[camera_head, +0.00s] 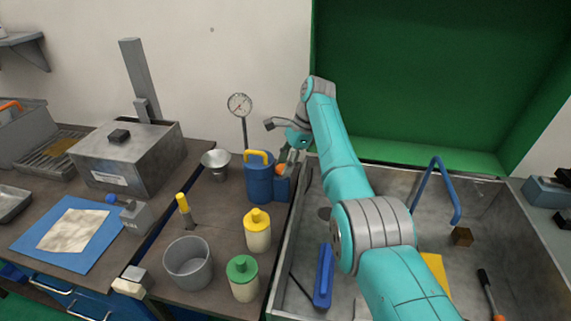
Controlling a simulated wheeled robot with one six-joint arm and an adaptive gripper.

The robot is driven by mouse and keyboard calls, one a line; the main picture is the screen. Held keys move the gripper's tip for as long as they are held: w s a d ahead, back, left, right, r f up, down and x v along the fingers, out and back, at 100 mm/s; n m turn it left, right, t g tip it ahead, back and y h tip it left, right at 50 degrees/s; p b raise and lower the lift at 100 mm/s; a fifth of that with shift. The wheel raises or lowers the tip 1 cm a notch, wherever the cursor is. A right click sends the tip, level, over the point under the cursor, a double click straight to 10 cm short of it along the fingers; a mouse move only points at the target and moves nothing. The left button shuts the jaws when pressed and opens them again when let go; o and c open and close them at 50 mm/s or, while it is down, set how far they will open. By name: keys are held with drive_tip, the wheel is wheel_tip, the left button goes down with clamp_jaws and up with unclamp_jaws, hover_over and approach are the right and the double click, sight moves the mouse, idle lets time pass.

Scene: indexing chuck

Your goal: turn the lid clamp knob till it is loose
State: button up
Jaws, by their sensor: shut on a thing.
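The lid clamp knob (281,169) looks orange and sits at the right side of a blue canister (259,186) with a yellow handle on top. My gripper (288,166) reaches down to it from the upper right, its fingers shut on the knob. The fingers and the arm's end hide part of the knob, so I cannot tell its turn angle or how tight it is. The canister stands upright at the back right of the bench, with a smaller blue block against its right side.
A dial gauge (240,106) on a post and a metal funnel (215,161) stand close by. Yellow-topped (257,235) and green-topped (242,283) bottles and a grey pot (188,263) stand in front. A grey sink (290,260) lies right, under my arm.

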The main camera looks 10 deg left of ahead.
drive_tip(key=shift+n, duration=0.4)
idle(0.3)
drive_tip(key=o, duration=1.1)
drive_tip(key=shift+o, duration=0.2)
drive_tip(key=v, duration=0.7)
drive_tip(key=shift+w+r, duration=0.15)
